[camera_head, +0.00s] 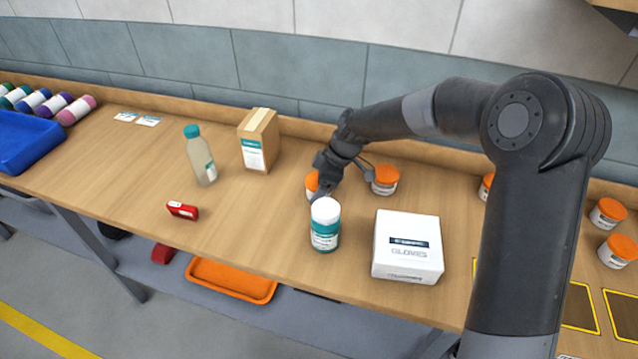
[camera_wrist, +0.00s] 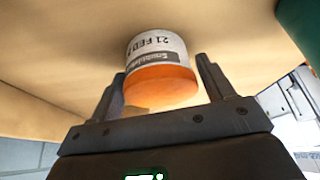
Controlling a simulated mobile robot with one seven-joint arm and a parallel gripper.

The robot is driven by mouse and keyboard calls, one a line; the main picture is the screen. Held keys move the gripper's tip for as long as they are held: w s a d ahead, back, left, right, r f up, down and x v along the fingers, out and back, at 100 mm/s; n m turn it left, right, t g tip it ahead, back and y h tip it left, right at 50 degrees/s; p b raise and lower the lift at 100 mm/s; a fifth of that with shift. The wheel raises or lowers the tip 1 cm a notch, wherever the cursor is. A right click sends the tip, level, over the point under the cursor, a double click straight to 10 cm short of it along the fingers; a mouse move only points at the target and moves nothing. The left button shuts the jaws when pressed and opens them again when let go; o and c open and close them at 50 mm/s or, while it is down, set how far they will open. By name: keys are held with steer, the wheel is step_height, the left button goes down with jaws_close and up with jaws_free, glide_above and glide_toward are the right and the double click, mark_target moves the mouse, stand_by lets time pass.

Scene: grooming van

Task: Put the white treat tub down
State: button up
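A white tub with an orange lid and a printed label (camera_wrist: 158,48) shows upside down in the wrist view, between my two fingers. In the head view its orange lid (camera_head: 312,181) shows beside my gripper (camera_head: 326,186), behind the teal tub.
A teal tub with a white lid (camera_head: 325,226) stands just in front. A white gloves box (camera_head: 407,247) is to the right, and another orange-lidded tub (camera_head: 384,180) is close behind. A carton (camera_head: 258,140), bottle (camera_head: 201,157) and red object (camera_head: 182,210) stand left. Bench between is clear.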

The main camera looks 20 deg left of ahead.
steer(key=shift+o, duration=1.1)
steer(key=shift+r, duration=0.15)
steer(key=v, duration=1.2)
